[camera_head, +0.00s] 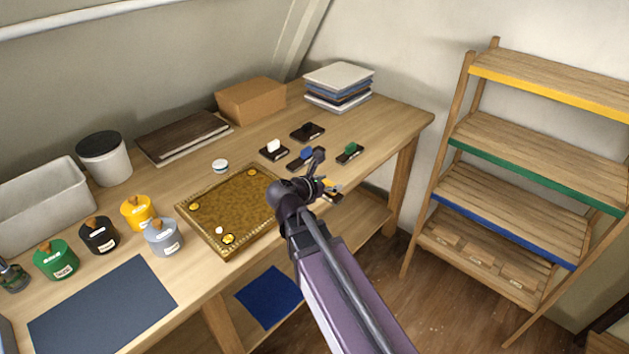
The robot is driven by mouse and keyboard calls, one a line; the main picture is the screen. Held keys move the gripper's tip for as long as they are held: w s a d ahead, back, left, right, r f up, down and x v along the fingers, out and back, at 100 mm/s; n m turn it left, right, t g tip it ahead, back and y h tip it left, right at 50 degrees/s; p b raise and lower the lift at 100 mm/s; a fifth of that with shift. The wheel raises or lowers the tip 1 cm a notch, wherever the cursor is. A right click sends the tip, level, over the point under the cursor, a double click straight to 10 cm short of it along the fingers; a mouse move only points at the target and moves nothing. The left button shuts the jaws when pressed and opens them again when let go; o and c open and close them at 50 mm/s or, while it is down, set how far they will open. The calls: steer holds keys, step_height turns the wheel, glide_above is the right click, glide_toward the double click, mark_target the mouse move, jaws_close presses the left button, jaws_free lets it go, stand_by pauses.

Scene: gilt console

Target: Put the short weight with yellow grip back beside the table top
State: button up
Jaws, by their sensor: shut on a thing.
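The weight with yellow grip (329,183) is a small dark block with a yellow top at the right front of the workbench. It is partly hidden by my arm. My gripper (320,179) is at its yellow grip, shut on it. I cannot tell whether the block touches the bench. The gilt table top (231,207), a mottled gold panel with a patterned border, lies flat on the bench to the left of my gripper. Round yellow pieces sit near its corners, and a small white piece lies near its front corner.
Similar dark weights with white (273,149), blue (303,158), green (350,152) and black (307,131) grips stand close behind my gripper. Several lidded pots (100,236) stand left of the panel. A wooden shelf rack (540,140) stands at the right.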

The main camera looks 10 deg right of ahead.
steer(key=shift+w+a+f, duration=0.1)
steer(key=shift+a+f, duration=0.05)
steer(key=a, duration=0.1)
steer(key=a+f+b, duration=0.1)
steer(key=a, duration=0.1)
steer(key=shift+f, duration=0.1)
steer(key=shift+w, duration=0.2)
steer(key=w+d, duration=0.1)
steer(key=w, duration=0.4)
steer(key=w+d+f+b, duration=0.1)
steer(key=w, duration=0.4)
steer(key=w+d+b, duration=0.1)
steer(key=w, duration=0.4)
steer(key=shift+w+d+f, duration=0.1)
steer(key=shift+w+f, duration=0.15)
steer(key=shift+f+b, duration=1.75)
